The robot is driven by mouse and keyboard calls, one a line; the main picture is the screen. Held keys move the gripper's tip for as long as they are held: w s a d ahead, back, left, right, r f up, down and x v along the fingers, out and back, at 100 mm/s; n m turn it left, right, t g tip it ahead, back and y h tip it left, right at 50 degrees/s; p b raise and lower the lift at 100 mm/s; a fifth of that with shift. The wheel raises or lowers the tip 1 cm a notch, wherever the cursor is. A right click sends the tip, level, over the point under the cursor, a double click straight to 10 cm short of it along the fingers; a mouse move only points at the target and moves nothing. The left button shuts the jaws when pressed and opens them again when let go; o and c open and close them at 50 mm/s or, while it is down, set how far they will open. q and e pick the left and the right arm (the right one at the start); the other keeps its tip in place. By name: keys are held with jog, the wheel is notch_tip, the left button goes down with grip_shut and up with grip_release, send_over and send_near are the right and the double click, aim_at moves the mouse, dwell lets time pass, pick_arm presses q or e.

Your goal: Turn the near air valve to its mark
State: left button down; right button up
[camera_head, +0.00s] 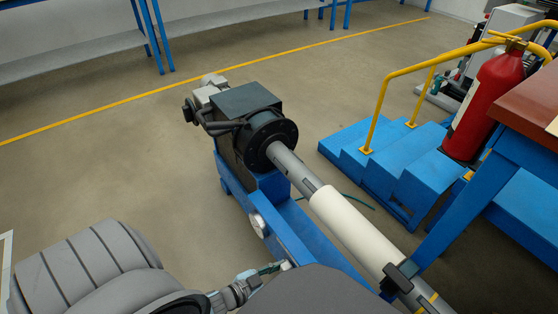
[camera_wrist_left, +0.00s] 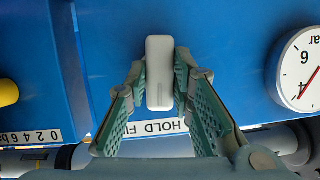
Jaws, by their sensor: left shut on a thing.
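The near air valve's pale grey lever (camera_wrist_left: 159,62) stands out from a blue panel in the left wrist view. It lies lengthwise up and down in that picture. My left gripper (camera_wrist_left: 159,82) is shut on the lever, with one teal finger on each side of it. In the head view my left gripper (camera_head: 272,268) is at the side of the blue winder base, below the round gauge; the lever is hidden there. I cannot make out the valve's mark. My right gripper is not in view.
A round pressure gauge (camera_wrist_left: 302,68) is to the right of the lever. A scale label (camera_wrist_left: 30,136) and a yellow knob (camera_wrist_left: 8,92) are on the left. The winder's white roll (camera_head: 352,228) extends toward the lower right. Blue steps (camera_head: 385,165) and a red extinguisher (camera_head: 487,105) stand beyond.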

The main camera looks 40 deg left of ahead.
pick_arm(q)
jog(key=shift+n+h, duration=0.4)
dwell(0.3)
jog(key=c, duration=1.4)
grip_release()
jog(key=v, duration=1.2)
jog(key=shift+a+r, duration=0.1)
